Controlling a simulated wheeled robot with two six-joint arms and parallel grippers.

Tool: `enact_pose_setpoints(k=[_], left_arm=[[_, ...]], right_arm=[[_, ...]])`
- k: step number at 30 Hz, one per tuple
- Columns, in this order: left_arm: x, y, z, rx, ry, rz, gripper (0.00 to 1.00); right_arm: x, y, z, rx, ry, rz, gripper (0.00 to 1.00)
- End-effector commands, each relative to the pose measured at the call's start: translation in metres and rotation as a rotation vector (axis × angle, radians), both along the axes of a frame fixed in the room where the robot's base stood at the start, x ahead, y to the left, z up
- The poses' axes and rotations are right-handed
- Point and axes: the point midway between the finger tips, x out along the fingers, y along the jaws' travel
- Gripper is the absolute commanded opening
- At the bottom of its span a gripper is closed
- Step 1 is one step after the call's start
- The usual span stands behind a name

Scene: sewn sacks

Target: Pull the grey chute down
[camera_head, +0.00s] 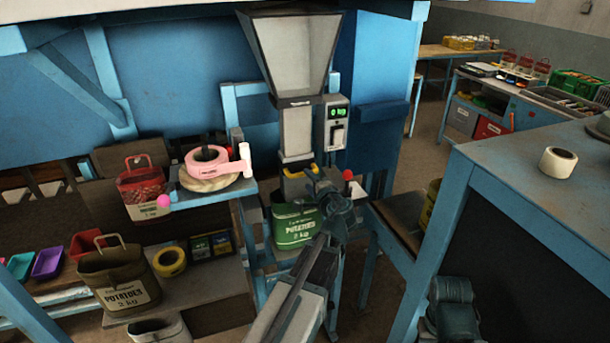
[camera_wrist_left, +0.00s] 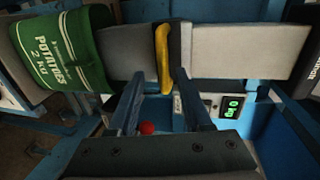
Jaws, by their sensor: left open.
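The grey chute (camera_head: 296,128) hangs upright under the wide hopper, with a yellow handle (camera_head: 299,172) at its lower end. The green potato sack (camera_head: 294,228) is below it. In the left wrist view the chute's darker lower part (camera_wrist_left: 125,48) lies between the green sack (camera_wrist_left: 66,50) and the yellow handle (camera_wrist_left: 162,58). My left gripper (camera_head: 318,180) is open at the handle. In the wrist view the handle shows between the two fingers of this gripper (camera_wrist_left: 160,85); contact cannot be told.
A scale box with a green display (camera_head: 337,113) is right of the chute. A small shelf with pink tape (camera_head: 207,160) is to its left. A red knob (camera_head: 348,174) is close to my left gripper. A blue-edged table (camera_head: 520,170) stands at right.

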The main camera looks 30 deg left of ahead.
Motion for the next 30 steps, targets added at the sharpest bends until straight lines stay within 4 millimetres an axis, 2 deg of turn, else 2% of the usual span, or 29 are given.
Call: enact_pose_setpoints(k=[1, 4, 12, 18, 30], left_arm=[[-0.012, -0.01, 0.005, 0.0, 0.0, -0.002, 0.5], [-0.026, -0.026, 0.01, 0.0, 0.0, -0.002, 0.5], [-0.05, -0.057, 0.017, -0.002, 0.0, -0.001, 0.5], [-0.056, -0.065, 0.018, -0.001, 0.0, 0.001, 0.5], [-0.056, -0.065, 0.018, -0.001, -0.001, 0.001, 0.5]], right_arm=[[0.0, 0.0, 0.005, 0.0, 0.0, 0.0, 0.46], [0.0, 0.0, 0.01, 0.0, 0.0, 0.0, 0.46], [0.0, 0.0, 0.017, 0.0, 0.0, 0.0, 0.46], [0.0, 0.0, 0.018, 0.0, 0.0, -0.001, 0.46], [0.0, 0.0, 0.018, 0.0, 0.0, -0.001, 0.46]])
